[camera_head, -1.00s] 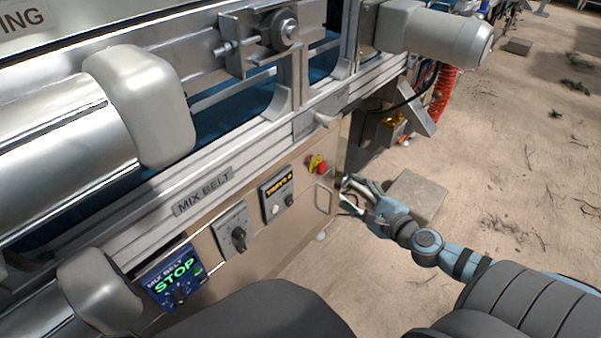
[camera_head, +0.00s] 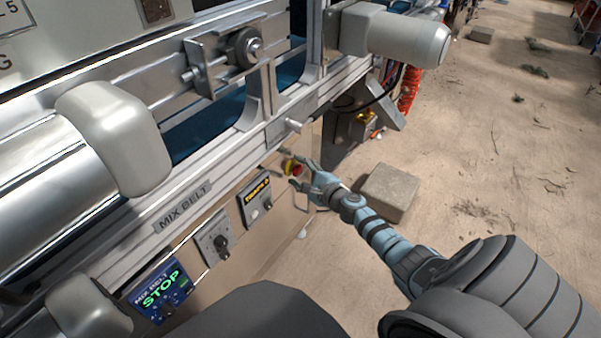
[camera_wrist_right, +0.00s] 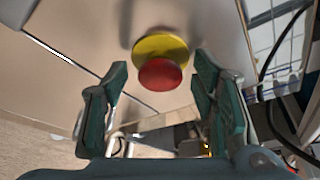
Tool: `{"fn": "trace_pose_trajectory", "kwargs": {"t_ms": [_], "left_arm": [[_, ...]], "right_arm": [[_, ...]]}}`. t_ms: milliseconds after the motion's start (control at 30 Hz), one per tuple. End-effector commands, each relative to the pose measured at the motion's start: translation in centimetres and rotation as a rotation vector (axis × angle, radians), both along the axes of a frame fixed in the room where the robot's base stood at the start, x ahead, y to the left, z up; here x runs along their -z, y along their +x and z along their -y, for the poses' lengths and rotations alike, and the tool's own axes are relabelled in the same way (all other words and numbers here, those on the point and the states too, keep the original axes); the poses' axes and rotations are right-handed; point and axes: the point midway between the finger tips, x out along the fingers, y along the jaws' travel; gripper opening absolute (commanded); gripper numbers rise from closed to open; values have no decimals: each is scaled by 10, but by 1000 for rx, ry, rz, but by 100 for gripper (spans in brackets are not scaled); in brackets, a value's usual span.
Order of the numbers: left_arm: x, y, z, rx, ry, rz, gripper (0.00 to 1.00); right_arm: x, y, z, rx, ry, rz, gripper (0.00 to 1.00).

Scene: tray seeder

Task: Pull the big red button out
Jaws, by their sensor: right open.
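The big red button (camera_wrist_right: 160,75) sits on a round yellow base on the tan machine panel. In the head view the button (camera_head: 297,170) shows at the panel's right end, partly behind my fingers. My right gripper (camera_head: 304,172) is open in front of it. In the right wrist view the two fingers of my right gripper (camera_wrist_right: 158,85) stand apart, one to each side of the button and a little below it in the picture. No contact with the button is visible. My left gripper does not show.
Left of the button the panel carries a timer box (camera_head: 256,197), a dial box (camera_head: 214,237) and a blue STOP display (camera_head: 160,288). A concrete block (camera_head: 388,192) lies on the bare ground to the right.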

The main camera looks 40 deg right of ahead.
Motion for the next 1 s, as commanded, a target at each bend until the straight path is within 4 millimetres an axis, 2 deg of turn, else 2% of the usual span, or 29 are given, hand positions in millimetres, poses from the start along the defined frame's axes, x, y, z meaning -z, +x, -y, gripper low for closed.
{"fn": "trace_pose_trajectory", "kwargs": {"t_ms": [33,67,333,500,667,867,900,1000], "left_arm": [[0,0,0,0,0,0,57],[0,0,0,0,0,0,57],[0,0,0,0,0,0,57],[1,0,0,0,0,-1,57],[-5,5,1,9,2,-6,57],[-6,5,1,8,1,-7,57],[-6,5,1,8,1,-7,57],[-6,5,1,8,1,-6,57]], "right_arm": [[0,0,0,0,0,0,48],[0,0,0,0,0,0,43],[0,-1,1,1,0,-1,0],[1,-2,1,2,0,-1,0],[2,-13,4,1,-1,-1,0],[1,-14,5,3,0,-2,0],[1,-14,5,3,0,-2,39],[1,-13,5,2,-1,-2,53]]}}
